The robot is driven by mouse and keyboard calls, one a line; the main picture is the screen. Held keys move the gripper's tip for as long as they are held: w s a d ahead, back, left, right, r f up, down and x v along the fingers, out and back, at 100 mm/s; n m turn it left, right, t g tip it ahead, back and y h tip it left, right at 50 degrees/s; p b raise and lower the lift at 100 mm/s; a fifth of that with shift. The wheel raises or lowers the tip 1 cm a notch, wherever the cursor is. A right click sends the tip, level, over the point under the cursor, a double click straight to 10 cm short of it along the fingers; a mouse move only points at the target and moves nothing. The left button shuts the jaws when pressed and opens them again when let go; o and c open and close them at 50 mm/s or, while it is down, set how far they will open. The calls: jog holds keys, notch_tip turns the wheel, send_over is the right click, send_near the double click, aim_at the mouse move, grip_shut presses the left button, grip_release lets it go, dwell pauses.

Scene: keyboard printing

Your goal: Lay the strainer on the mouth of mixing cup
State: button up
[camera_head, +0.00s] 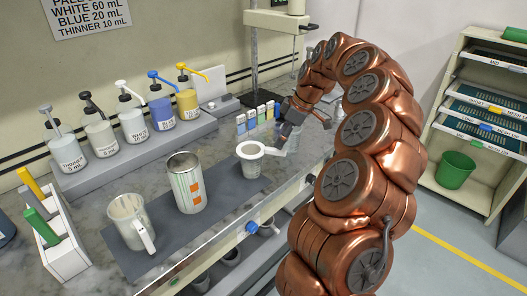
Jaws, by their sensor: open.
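My gripper (283,138) is open, at or just behind the handle's end. Its fingers are small and dark here, and I cannot tell whether they touch the handle.
A tall can with orange patches (187,184) and a pale handled jug (131,222) stand left of the cup on the dark mat (165,249). Several pump bottles (134,121) line the back shelf. Small coloured-label blocks (253,117) stand behind the cup. The bench's front edge is close.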

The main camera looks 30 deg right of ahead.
aim_at(275, 154)
jog(key=shift+p+x, duration=0.35)
jog(key=shift+x, duration=0.9)
jog(key=shift+s+d+p+x, duration=0.15)
jog(key=shift+p+x, duration=0.45)
jog(key=shift+x, duration=0.7)
jog(key=shift+s+d+p+x, duration=0.15)
jog(key=shift+p+x, duration=0.45)
jog(key=shift+x, duration=0.7)
jog(key=shift+f, duration=0.15)
grip_shut()
